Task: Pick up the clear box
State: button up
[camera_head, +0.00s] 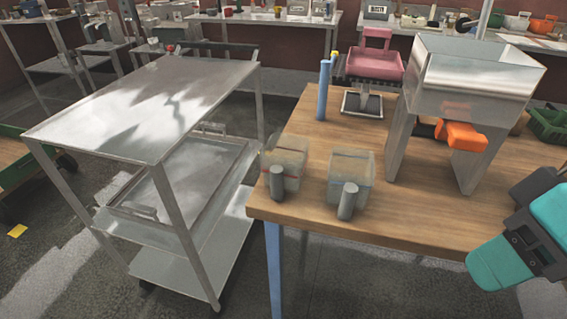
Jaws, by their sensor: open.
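Two clear boxes stand side by side near the front left corner of the wooden table. The left clear box (293,157) has a short grey cylinder (277,184) at its front. The right clear box (352,166) has a similar grey cylinder (348,202) at its front. I cannot tell whether the cylinders are joined to the boxes. Both boxes look upright, and their contents are blurred. A teal and dark grey part of my arm shows at the right edge, apart from both boxes. My gripper's fingers are not visible.
The wooden table (420,215) also carries a steel hopper (470,95) with an orange part (461,136), a blue post (324,90) and a pink scoop-like container (374,62). A metal cart (150,105) stands left of it. The table's front middle is clear.

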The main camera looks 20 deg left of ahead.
aim_at(285, 157)
jog(key=z, duration=1.1)
jog(key=k, duration=0.55)
jog(key=u, duration=1.7)
